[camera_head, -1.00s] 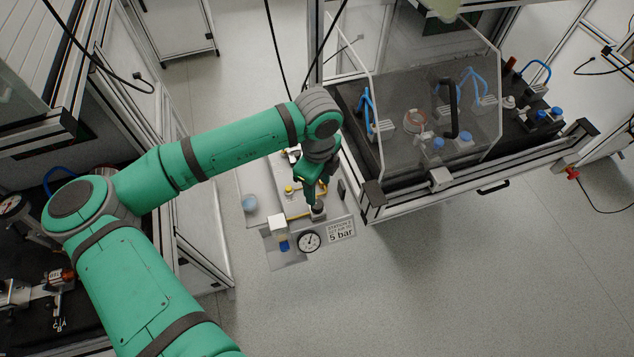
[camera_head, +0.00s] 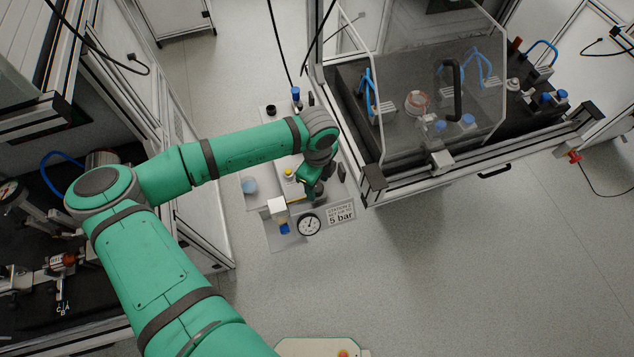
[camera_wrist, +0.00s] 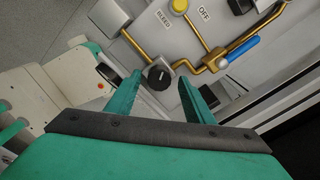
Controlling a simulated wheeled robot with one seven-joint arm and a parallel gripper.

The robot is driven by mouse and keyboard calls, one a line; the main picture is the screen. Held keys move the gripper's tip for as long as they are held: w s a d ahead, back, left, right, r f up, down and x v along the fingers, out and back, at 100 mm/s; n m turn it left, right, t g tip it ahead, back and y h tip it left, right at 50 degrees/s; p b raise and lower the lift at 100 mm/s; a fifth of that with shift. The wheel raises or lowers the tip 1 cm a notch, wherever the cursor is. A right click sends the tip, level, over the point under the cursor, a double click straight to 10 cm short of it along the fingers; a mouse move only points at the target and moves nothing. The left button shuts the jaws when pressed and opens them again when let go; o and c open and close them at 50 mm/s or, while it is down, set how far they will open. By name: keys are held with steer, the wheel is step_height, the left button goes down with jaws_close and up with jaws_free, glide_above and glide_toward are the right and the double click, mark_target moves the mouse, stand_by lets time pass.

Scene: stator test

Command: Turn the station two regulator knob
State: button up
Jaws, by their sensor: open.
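The regulator knob (camera_wrist: 160,78) is a round black knob with a white mark, seen in the wrist view. It appears between the tips of my two green fingers, with a gap on each side. My gripper (camera_head: 313,194) is open and empty. In the head view it is over the station panel, just above the round white pressure gauge (camera_head: 309,224), and largely hides the knob. I cannot tell how far the fingertips are above the knob. The station two sign (camera_head: 341,215) reads 5 bar, beside the gauge. The gauge's needle position is too small to read.
Brass pipes (camera_wrist: 195,70), a yellow button (camera_wrist: 179,6) and a blue valve handle (camera_wrist: 239,52) lie close to the knob. A framed bench with a clear guard (camera_head: 400,130) rises on the right.

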mark_target(317, 187)
steer(key=shift+a, duration=0.1)
steer(key=c, duration=1)
steer(key=shift+s+f+n, duration=0.1)
steer(key=shift+n, duration=0.8)
steer(key=shift+c, duration=0.2)
steer(key=shift+n, duration=1.6)
steer(key=o, duration=1)
steer(key=shift+o, duration=0.2)
step_height(317, 187, up, 11)
